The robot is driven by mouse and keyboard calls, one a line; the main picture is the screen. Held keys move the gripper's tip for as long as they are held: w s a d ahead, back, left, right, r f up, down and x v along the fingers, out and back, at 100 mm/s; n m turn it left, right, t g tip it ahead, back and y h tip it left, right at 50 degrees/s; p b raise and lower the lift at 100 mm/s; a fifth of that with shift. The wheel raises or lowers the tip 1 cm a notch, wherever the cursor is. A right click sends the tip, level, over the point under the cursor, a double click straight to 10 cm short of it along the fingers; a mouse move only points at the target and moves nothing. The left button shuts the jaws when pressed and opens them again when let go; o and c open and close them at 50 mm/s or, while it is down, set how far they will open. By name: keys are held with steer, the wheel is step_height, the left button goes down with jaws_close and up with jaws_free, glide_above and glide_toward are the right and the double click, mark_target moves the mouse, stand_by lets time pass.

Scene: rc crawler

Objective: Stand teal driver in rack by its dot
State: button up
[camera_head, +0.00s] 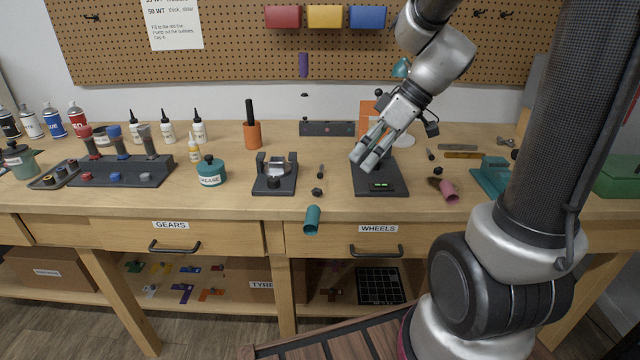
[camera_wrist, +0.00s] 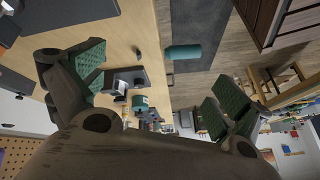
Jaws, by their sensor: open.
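The teal driver (camera_head: 312,220) has a thick teal handle that sticks out past the bench's front edge, with a dark collar (camera_head: 317,192) on the bench behind it. In the wrist view its handle (camera_wrist: 183,51) shows beyond the bench edge, between my spread fingers in the picture but apart from them. The rack (camera_head: 327,129) is a low dark bar at the back of the bench with small dots. A purple driver (camera_head: 303,65) appears upright at its left end. The dots' colours are hard to tell. My gripper (camera_head: 363,163) is open and empty, above the black scale, right of the driver.
A black scale (camera_head: 394,178) lies under my gripper. A pink driver (camera_head: 449,190) lies to its right. A dark stand (camera_head: 275,180) and grease jar (camera_head: 211,172) are left of the teal driver. An orange cup (camera_head: 252,134) stands left of the rack. Bench space before the rack looks mostly clear.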

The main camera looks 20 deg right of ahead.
mark_target(321, 180)
steer(key=w+f+n+y, duration=0.1)
steer(key=w+f, duration=0.1)
steer(key=w, duration=0.1)
steer(key=w+a+f+n, duration=0.1)
steer(key=w+f, duration=0.1)
steer(key=w, duration=0.1)
steer(key=w+f+n+t+y, duration=0.1)
steer(key=w+f+n, duration=0.1)
steer(key=w+f, duration=0.1)
steer(key=shift+w+a+y, duration=0.15)
steer(key=shift+w+y, duration=0.15)
steer(key=shift+w, duration=0.2)
steer(key=x, duration=0.7)
steer(key=shift+w+a+f, duration=0.15)
steer(key=shift+a, duration=0.1)
steer(key=c, duration=1.1)
